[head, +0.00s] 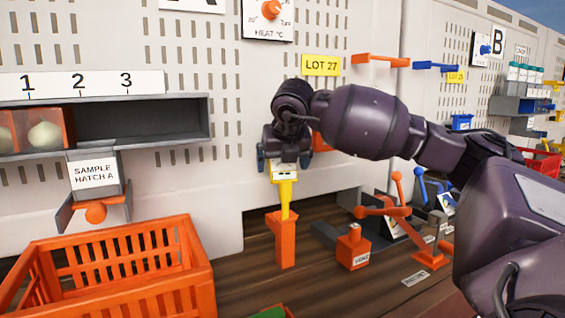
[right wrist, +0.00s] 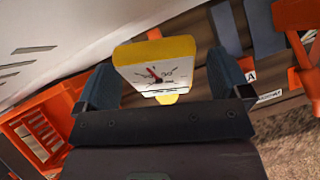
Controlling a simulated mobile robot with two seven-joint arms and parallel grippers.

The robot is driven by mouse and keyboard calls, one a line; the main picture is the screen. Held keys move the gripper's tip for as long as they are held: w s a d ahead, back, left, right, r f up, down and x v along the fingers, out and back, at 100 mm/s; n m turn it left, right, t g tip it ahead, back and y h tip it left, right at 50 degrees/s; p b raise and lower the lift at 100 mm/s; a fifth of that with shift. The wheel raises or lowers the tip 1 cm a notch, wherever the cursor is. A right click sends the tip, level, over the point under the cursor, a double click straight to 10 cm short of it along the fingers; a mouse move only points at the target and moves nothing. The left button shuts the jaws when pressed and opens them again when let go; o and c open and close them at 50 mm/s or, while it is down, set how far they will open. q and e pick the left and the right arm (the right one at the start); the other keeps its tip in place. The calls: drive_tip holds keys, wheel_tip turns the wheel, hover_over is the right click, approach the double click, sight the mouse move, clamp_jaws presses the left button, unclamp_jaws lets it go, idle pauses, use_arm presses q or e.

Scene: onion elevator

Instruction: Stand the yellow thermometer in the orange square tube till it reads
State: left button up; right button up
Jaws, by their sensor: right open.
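The yellow thermometer (head: 286,194) stands upright in the orange square tube (head: 285,243), its yellow stem going into the tube's top. Its head with a dial also shows in the right wrist view (right wrist: 158,72), with a needle on a white face; I cannot read the value. My right gripper (head: 284,162) is at the thermometer's head, open, with one finger on each side of it. In the right wrist view, gaps show between the head and the fingers. My left gripper is not in view.
An orange crate (head: 110,262) stands at the left front. A shelf (head: 140,118) with onions and a sample hatch (head: 95,175) is on the wall. To the right are an orange block (head: 353,247) and orange and blue levers (head: 397,190).

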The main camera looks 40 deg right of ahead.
drive_tip(key=v, duration=1)
drive_tip(key=shift+s+r+p, duration=0.2)
drive_tip(key=shift+r+p, duration=0.1)
drive_tip(key=shift+a, duration=0.1)
